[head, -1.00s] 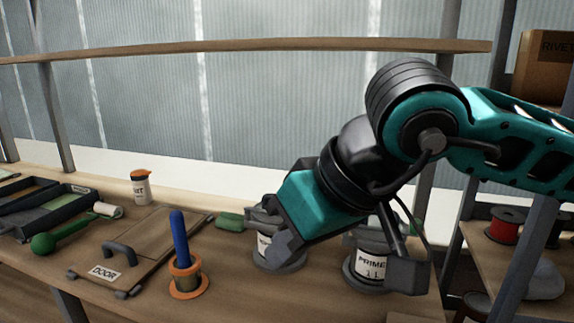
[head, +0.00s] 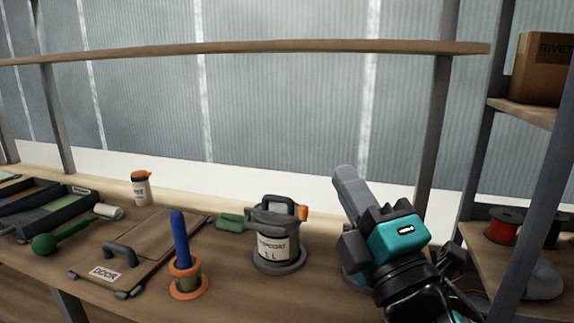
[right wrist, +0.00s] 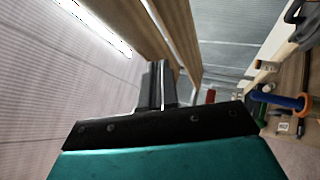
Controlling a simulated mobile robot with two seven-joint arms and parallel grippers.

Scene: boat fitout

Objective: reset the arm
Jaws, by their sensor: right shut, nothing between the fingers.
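My right gripper (head: 348,185) is at the right of the bench in the head view, pointing up and a little left, with its fingers together and nothing between them. In the right wrist view its closed fingers (right wrist: 157,85) point away into free air. The teal right wrist hides most of a can behind it in the head view. My left gripper is not in view.
A topcoat can (head: 278,247) stands just left of my right arm. A blue-handled tool in an orange-rimmed pot (head: 186,277), a door panel (head: 147,240), a lidded bottle (head: 141,190) and trays (head: 50,215) lie further left. A shelf board (head: 250,46) crosses above; a rack with spools (head: 505,228) stands right.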

